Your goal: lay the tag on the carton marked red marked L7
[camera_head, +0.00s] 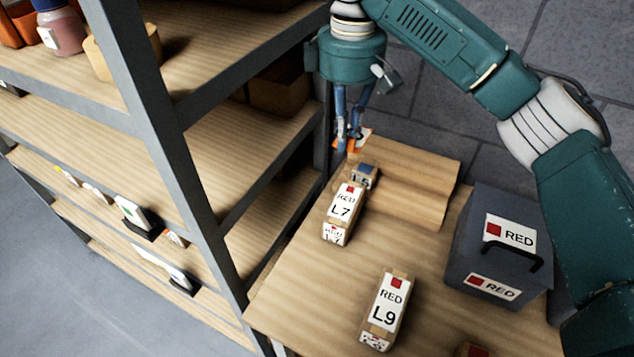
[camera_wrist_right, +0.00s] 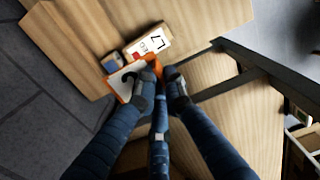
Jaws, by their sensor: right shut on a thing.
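My right gripper (camera_head: 350,138) points down above the back of the wooden table and is shut on an orange-edged tag (camera_head: 357,143) with a white face. In the right wrist view, the gripper (camera_wrist_right: 161,84) holds the tag (camera_wrist_right: 124,80), which shows a dark hook-like mark. The carton marked RED L7 (camera_head: 343,208) is a tan box with a white label, standing just in front of the gripper; it also shows in the wrist view (camera_wrist_right: 150,44), beyond the tag. The tag appears apart from it. My left gripper is not in view.
A small blue-topped box (camera_head: 363,176) stands right behind the L7 carton. A carton marked RED L9 (camera_head: 385,308) stands nearer the front. A dark grey case marked RED (camera_head: 470,245) stands at right. Metal-framed shelves (camera_head: 170,125) border the table's left side.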

